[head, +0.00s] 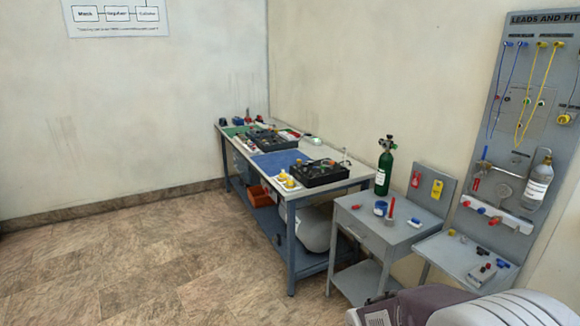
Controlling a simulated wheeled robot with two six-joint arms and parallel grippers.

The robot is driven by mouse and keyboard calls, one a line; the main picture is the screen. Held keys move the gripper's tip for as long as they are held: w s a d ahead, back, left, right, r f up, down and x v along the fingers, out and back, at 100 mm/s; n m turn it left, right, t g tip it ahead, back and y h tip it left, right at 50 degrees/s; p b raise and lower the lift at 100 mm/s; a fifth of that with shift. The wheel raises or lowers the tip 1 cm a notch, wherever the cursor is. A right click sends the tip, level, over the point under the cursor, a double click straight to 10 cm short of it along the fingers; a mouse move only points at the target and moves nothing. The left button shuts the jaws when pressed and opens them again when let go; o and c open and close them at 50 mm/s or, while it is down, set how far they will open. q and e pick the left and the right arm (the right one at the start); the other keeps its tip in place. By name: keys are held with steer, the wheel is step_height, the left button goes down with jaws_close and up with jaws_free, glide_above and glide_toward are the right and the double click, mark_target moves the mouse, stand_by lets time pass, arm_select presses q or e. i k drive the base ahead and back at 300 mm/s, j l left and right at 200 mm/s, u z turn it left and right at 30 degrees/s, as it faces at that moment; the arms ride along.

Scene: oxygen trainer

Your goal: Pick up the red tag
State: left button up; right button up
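A red tag (415,179) hangs on the small grey upright panel (447,204) at the back of the grey side table, right of centre in the head view. A yellow tag (437,189) hangs just to its right on the same panel. Another small red piece (475,184), too small to make out, is on the tall board further right. Neither of my grippers shows in the head view, so their states cannot be seen.
The grey side table (372,230) carries small red and blue items and a green cylinder (384,170). A long blue workbench (330,193) adjoins it. A tall leads board (515,110) stands right. Open tiled floor (150,265) lies left.

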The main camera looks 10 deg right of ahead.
mark_target(415, 181)
steer(key=i+l+z, duration=0.25)
steer(key=i+z, duration=0.2)
steer(key=i, duration=0.25)
steer(key=i+z, duration=0.45)
steer(key=i, duration=0.25)
steer(key=i+j+z, duration=0.2)
steer(key=i+z, duration=0.25)
steer(key=i, duration=0.2)
steer(key=i+z, duration=0.3)
steer(key=i, duration=0.35)
